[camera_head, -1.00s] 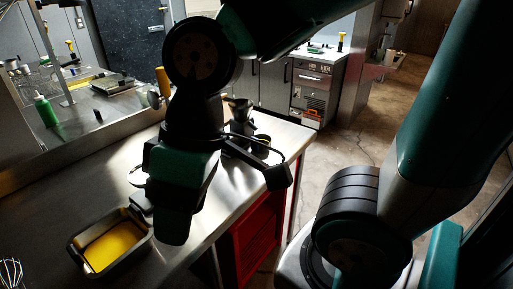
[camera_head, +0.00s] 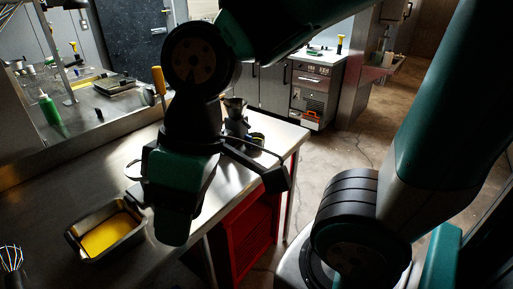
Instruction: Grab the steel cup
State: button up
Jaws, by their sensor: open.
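My gripper (camera_head: 205,188) hangs over the steel counter (camera_head: 60,205), its two dark fingers spread wide apart. I see nothing held between them, though the gripper body hides part of the counter. Behind it, near the counter's right end, stands a dark grey flared vessel (camera_head: 235,112). A small dark round container (camera_head: 257,141) is beside it, partly covered by my gripper. I cannot tell in this dim light whether either is the steel cup; it may also be hidden behind my gripper.
A metal pan (camera_head: 83,255) with yellow contents sits left of my gripper. A whisk (camera_head: 11,259) is at the left edge. A yellow-handled thing (camera_head: 158,80) stands behind. A red cabinet (camera_head: 247,235) is below the counter; open floor (camera_head: 345,155) lies to the right.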

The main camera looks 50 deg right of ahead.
aim_at(258, 138)
jog(key=k, duration=1.15)
jog(key=z, duration=0.55)
jog(key=i, duration=0.6)
jog(key=z, duration=0.9)
jog(key=i, duration=0.85)
jog(key=u, duration=0.45)
jog(key=i, duration=0.65)
jog(key=u, duration=0.5)
